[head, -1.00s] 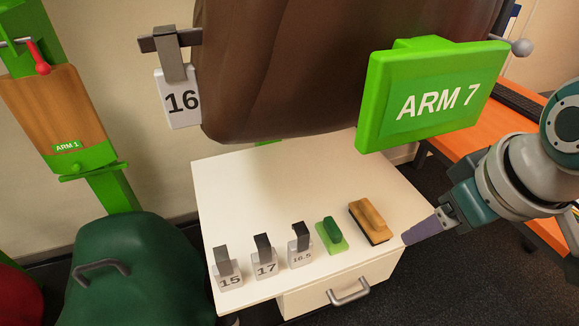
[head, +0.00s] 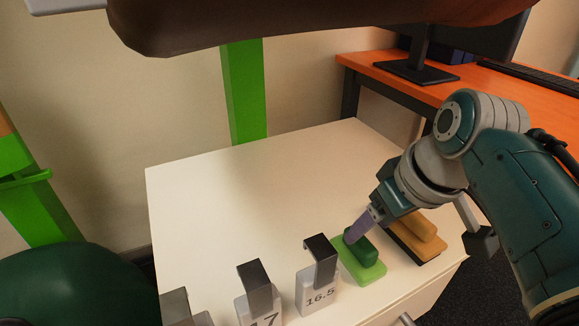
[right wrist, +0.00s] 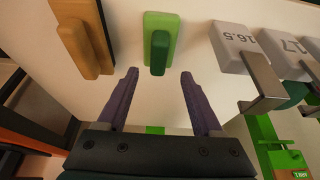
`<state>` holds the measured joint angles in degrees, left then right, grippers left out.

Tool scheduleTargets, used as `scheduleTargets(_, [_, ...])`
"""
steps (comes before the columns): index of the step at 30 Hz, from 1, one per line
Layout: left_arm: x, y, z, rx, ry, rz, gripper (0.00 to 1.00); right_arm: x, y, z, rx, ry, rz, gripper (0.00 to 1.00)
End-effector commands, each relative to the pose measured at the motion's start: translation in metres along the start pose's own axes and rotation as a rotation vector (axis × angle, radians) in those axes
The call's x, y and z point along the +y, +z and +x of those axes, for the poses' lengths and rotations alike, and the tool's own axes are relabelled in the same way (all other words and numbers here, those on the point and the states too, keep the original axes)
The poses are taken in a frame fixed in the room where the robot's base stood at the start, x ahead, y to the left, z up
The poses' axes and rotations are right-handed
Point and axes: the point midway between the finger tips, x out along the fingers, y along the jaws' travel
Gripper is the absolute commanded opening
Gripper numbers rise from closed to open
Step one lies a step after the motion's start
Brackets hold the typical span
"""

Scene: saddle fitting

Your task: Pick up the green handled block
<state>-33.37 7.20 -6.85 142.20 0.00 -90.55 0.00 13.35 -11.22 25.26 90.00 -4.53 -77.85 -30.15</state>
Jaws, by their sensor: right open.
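The green handled block (head: 360,262) lies on the white cabinet top (head: 240,190), with a light green base and a dark green handle. It also shows in the right wrist view (right wrist: 160,40), just ahead of the fingertips and between their lines. My right gripper (head: 354,236) is at the block's handle in the head view, partly covering it. In the right wrist view its two purple fingers (right wrist: 159,72) are apart with nothing between them. I cannot tell whether a finger touches the block. My left gripper is not in view.
A yellow-brown handled block (head: 418,232) lies close to the right of the green one, partly behind my gripper. A tag marked 16.5 (head: 318,280) and a tag marked 17 (head: 258,295) stand to the left. The cabinet top behind is clear.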

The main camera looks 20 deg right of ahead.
Motion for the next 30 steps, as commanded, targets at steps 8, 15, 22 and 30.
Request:
scheduleTargets(8, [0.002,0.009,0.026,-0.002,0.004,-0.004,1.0,0.002,0.007,0.037,-0.001,0.001,0.0,0.68])
scheduleTargets(15, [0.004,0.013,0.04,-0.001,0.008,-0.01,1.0,0.002,0.006,0.061,0.001,0.001,0.0,0.68])
scheduleTargets(22, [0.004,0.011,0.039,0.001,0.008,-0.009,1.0,0.003,0.006,0.06,0.001,0.002,0.0,0.68])
scheduleTargets(30, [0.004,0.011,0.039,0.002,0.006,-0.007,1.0,0.003,0.006,0.06,0.0,0.002,0.0,0.37])
